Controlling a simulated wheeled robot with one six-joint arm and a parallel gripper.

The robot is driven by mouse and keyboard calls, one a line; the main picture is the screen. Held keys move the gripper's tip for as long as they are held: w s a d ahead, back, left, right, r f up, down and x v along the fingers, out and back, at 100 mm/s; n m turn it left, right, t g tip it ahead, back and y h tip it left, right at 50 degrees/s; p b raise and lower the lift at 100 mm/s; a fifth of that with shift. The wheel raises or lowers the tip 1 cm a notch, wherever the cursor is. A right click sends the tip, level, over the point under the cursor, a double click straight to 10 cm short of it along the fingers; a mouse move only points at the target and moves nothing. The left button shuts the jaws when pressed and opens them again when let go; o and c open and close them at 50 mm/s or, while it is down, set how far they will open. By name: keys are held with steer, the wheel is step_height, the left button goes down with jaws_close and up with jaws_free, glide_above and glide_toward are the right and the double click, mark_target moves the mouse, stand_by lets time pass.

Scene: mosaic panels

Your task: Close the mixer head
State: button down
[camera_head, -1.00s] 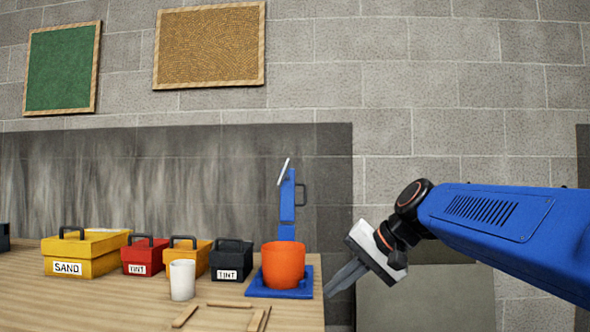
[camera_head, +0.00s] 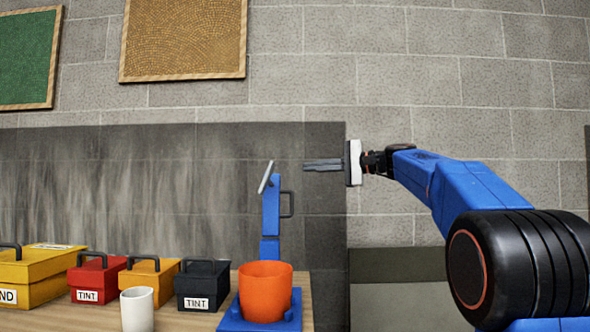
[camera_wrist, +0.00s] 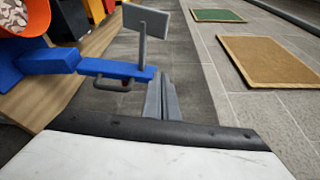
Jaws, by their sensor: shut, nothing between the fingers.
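The blue mixer stands at the right end of the table, with its blue base (camera_head: 231,318) under an orange bowl (camera_head: 265,291). Its blue head (camera_head: 271,208) is tilted up to vertical, with a grey flat paddle (camera_head: 265,177) at the top and a dark handle (camera_head: 287,204) on the right side. My gripper (camera_head: 305,165) is shut and empty, to the right of the head near its top, fingers pointing left. In the wrist view the fingers (camera_wrist: 163,98) appear beside the head (camera_wrist: 115,68) and handle (camera_wrist: 112,86); contact cannot be told. The orange bowl (camera_wrist: 24,17) is partly cut off there.
A white cup (camera_head: 137,309), a black TINT box (camera_head: 203,286), a yellow box (camera_head: 150,283), a red TINT box (camera_head: 97,278) and a larger yellow box (camera_head: 35,278) stand left of the mixer. Space right of the table is open.

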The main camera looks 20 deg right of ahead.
steer(key=r+x, duration=0.1)
steer(key=x, duration=0.9)
steer(key=shift+s+a+f, duration=0.1)
steer(key=shift+s+a, duration=0.1)
steer(key=shift+s, duration=0.85)
steer(key=shift+s+a+f, duration=0.1)
steer(key=shift+s+a, duration=0.1)
steer(key=shift+s, duration=0.8)
steer(key=shift+s, duration=0.1)
